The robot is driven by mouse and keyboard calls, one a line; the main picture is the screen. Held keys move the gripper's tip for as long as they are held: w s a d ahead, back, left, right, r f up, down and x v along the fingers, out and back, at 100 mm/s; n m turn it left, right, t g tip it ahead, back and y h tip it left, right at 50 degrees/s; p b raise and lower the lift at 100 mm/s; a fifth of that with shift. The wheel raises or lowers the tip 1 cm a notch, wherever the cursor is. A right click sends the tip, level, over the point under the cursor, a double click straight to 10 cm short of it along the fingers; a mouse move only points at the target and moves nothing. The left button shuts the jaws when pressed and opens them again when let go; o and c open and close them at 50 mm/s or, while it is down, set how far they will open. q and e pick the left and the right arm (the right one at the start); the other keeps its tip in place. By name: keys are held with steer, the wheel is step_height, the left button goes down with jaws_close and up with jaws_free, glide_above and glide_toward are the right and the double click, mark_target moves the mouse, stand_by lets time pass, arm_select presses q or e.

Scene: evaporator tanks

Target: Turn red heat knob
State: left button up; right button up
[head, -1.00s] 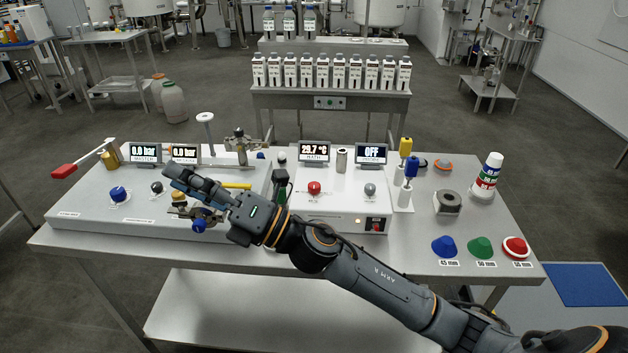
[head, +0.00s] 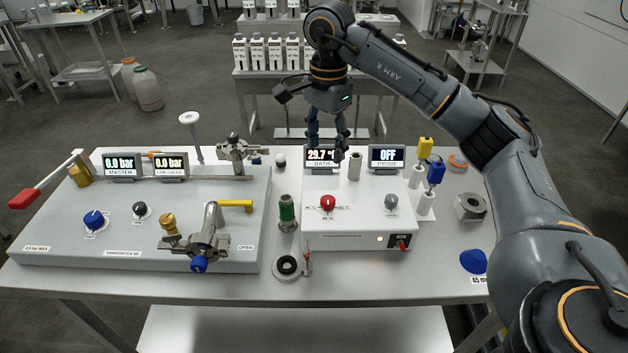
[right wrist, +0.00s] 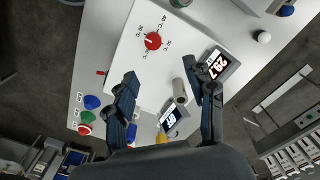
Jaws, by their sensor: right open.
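The red heat knob (head: 328,203) sits on top of the white control box (head: 360,240), with temperature marks around it. It also shows in the right wrist view (right wrist: 153,41), with a light pointer line across it. My right gripper (head: 328,150) points down above the back edge of the box, behind the knob and apart from it. In the right wrist view its fingers (right wrist: 167,92) are spread and empty. The bath display (head: 322,158), reading 29.7, is partly hidden behind the fingers. My left gripper is in neither view.
A metal cylinder (head: 355,166) stands close to the right gripper, beside the probe display (head: 387,157) that reads OFF. A grey knob (head: 391,202) is right of the red one. Space above the knob is clear.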

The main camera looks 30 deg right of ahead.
steer(key=p, duration=0.2)
glide_above(328, 200)
step_height(328, 200, down, 6)
steer(key=shift+s+d, duration=0.1)
steer(key=shift+s, duration=0.05)
steer(key=f, duration=0.3)
steer(key=shift+w+f+p, duration=0.25)
steer(key=shift+f+p, duration=0.05)
steer(key=shift+p, duration=0.1)
step_height(328, 200, down, 2)
steer(key=shift+f, duration=0.1)
steer(key=shift+f+p, duration=0.3)
steer(key=shift+f, duration=0.3)
steer(key=c, duration=0.6)
jaws_close()
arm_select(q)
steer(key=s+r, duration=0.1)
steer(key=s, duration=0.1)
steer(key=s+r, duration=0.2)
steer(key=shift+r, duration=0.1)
